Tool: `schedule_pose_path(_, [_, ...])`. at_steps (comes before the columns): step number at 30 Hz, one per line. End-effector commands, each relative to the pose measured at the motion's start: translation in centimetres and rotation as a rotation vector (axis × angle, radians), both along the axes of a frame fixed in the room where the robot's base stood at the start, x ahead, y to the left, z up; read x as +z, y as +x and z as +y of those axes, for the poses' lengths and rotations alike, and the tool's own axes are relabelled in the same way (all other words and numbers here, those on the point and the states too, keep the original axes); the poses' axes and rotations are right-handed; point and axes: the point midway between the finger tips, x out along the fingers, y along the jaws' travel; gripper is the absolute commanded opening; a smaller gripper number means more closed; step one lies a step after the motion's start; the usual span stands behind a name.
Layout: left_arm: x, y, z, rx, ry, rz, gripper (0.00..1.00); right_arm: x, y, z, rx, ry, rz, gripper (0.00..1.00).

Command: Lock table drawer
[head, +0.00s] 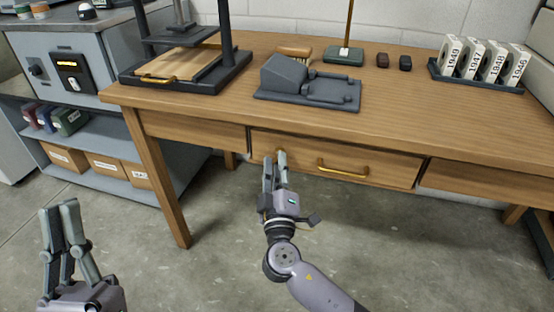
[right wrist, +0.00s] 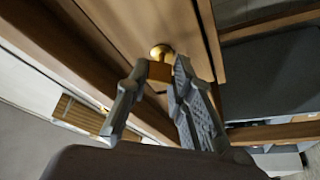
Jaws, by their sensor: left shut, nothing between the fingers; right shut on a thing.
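The table drawer (head: 385,168) is in the middle of the wooden table's front and looks closed, with a brass handle (head: 342,170). At the left part of its front, a round brass lock fitting (right wrist: 161,50) shows in the right wrist view. My right gripper (head: 276,160) is at this fitting, its fingers pointing at the drawer front. It is shut on a small brown-gold piece, likely the key (right wrist: 159,72), right in front of the fitting. The fingers hide part of it, and its turn angle is unclear. My left gripper (head: 58,208) is shut and empty, low at left, away from the table.
The wooden table (head: 410,110) holds a dark press (head: 195,75), a grey device (head: 305,85), a green-based stand (head: 344,55) and a rack of year labels (head: 475,75). A grey cabinet (head: 75,55) with boxes stands at left. The floor in front is clear.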

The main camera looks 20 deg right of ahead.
Motion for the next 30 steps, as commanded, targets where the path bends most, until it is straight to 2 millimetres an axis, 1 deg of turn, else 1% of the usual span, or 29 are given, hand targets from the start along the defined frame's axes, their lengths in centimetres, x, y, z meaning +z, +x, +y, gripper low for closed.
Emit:
schedule_pose_path(1, [-0.3, 1.2, -0.2, 0.004, 0.022, 0.071, 0.0, 0.3, 0.0, 0.0, 0.001, -0.017, 0.013, 0.0])
schedule_pose_path(5, [-2.5, 4.0, -0.6, 0.014, 0.079, 0.257, 0.0, 0.4, 0.0, 0.0, 0.001, -0.062, 0.043, 0.0])
schedule_pose_path(6, [-3.2, 4.7, -0.7, 0.018, 0.095, 0.315, 0.0, 0.4, 0.0, 0.0, 0.001, -0.075, 0.052, 0.0])
schedule_pose_path(8, [-4.5, 5.7, -0.8, 0.022, 0.121, 0.404, 0.0, 0.4, 0.0, 0.0, 0.001, -0.096, 0.066, 0.0])
schedule_pose_path(12, [-8.0, 7.6, -0.8, 0.033, 0.18, 0.612, 0.0, 0.4, -0.1, 0.0, 0.002, -0.141, 0.097, 0.0])
schedule_pose_path(15, [-10.7, 8.4, -0.6, 0.041, 0.221, 0.762, 0.0, 0.5, -0.1, 0.0, 0.002, -0.173, 0.119, 0.0])
schedule_pose_path(19, [-14.4, 8.6, -0.2, 0.051, 0.272, 0.961, 0.0, 0.5, 0.0, -0.1, 0.002, -0.215, 0.146, 0.0])
schedule_pose_path(23, [-18.2, 7.9, 0.6, 0.061, 0.324, 1.165, 0.0, 0.5, -0.1, -0.1, 0.001, -0.255, 0.174, 0.0])
schedule_pose_path(26, [-21.0, 6.7, 1.3, 0.068, 0.361, 1.324, 0.0, 0.6, -0.1, -0.1, 0.0, -0.285, 0.195, 0.0])
schedule_pose_path(30, [-24.7, 4.1, 2.5, 0.077, 0.413, 1.552, 0.0, 0.6, -0.1, -0.1, 0.002, -0.328, 0.225, 0.0])
